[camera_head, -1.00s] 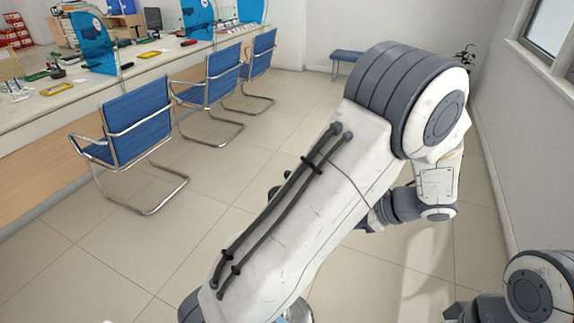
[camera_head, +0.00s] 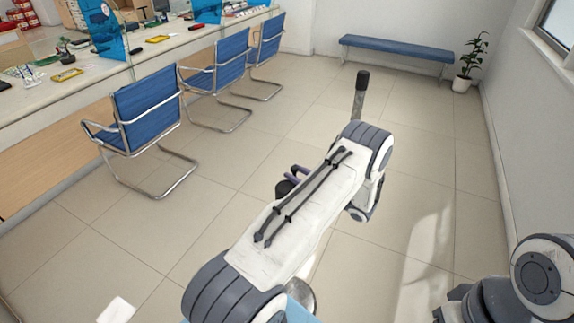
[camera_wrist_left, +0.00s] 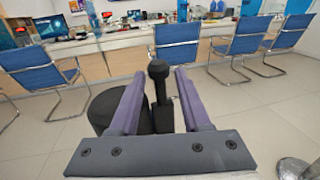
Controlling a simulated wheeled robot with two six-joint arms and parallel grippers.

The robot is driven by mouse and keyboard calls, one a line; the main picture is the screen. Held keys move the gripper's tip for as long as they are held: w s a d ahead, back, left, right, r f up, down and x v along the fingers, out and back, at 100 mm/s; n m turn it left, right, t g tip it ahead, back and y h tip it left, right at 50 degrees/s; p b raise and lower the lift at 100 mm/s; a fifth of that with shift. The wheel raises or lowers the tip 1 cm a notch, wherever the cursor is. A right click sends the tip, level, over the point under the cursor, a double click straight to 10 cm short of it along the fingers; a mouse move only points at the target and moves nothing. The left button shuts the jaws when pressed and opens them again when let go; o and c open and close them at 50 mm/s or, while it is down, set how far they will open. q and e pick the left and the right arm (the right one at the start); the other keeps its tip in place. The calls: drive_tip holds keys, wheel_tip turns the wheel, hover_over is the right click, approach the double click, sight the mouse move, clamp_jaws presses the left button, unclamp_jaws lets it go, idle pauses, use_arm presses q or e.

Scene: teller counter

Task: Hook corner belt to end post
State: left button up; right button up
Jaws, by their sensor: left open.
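My left gripper (camera_wrist_left: 159,76) is open, with its two purple fingers spread apart in the left wrist view. A black upright piece with a round knob (camera_wrist_left: 158,70) shows between the fingers, and I see no finger touching it. A wide black rounded part (camera_wrist_left: 104,108) lies beside and behind the left finger. In the head view, the gripper (camera_head: 297,171) is mostly hidden behind my left arm. A post with a black top (camera_head: 361,81) and grey metal body stands beyond that arm, its lower part hidden. I cannot make out a belt. My right gripper is out of view.
Blue chairs (camera_head: 146,108) line the teller counter (camera_head: 110,76) on the left. A blue bench (camera_head: 395,53) and a potted plant (camera_head: 466,72) stand at the back. A round metal base (camera_head: 301,294) shows below my left arm. Tiled floor is open at right.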

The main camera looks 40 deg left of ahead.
use_arm(q)
drive_tip(key=shift+s+a+p, duration=0.1)
drive_tip(key=shift+a+p, duration=0.4)
drive_tip(key=shift+a, duration=1.45)
clamp_jaws()
drive_tip(key=shift+r, duration=0.1)
